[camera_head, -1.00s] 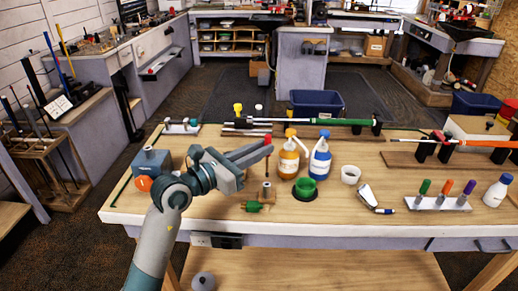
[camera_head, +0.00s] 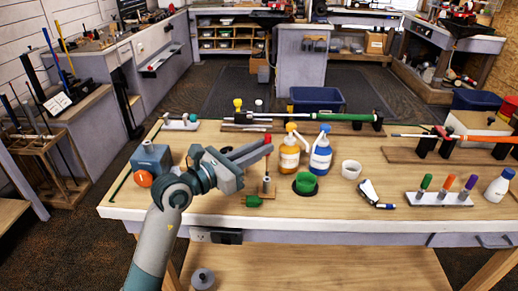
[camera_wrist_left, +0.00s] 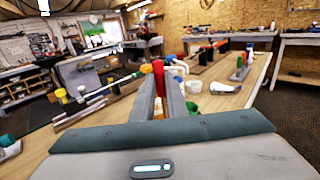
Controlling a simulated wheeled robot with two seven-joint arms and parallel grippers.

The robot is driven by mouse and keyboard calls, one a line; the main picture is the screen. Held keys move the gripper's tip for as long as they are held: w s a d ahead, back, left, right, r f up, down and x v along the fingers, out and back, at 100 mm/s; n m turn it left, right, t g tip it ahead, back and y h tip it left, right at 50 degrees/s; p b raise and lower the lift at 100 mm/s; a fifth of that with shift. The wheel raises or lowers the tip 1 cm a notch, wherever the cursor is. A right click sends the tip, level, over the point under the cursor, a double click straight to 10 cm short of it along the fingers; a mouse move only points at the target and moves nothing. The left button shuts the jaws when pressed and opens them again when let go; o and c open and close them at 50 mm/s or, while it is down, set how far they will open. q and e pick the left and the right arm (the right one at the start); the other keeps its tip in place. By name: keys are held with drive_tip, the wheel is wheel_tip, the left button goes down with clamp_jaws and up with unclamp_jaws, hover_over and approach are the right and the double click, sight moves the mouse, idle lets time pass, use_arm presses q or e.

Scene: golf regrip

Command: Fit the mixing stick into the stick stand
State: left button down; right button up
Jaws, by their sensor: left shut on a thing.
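My left gripper (camera_head: 266,151) is shut on the mixing stick, whose red top (camera_head: 268,139) shows just above the fingertips. Its thin dark shaft (camera_head: 267,166) hangs roughly upright below the fingers. The stick stand (camera_head: 267,187), a small wooden block, is on the table directly below. The shaft's lower end appears at the top of the stand; I cannot tell whether it is inside the hole. In the left wrist view the red top (camera_wrist_left: 158,66) shows between the far ends of the two fingers; the stand is hidden there. My right gripper is not in view.
A green piece (camera_head: 252,201) lies in front of the stand. A green cup (camera_head: 305,184), an orange-yellow bottle (camera_head: 289,155) and a blue bottle (camera_head: 321,155) stand close to the right. A grey-blue box (camera_head: 150,160) is at the left.

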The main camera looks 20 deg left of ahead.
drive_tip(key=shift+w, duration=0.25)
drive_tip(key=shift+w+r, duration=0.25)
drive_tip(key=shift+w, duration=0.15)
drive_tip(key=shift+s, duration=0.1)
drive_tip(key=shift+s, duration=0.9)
use_arm(q)
drive_tip(key=shift+p, duration=0.3)
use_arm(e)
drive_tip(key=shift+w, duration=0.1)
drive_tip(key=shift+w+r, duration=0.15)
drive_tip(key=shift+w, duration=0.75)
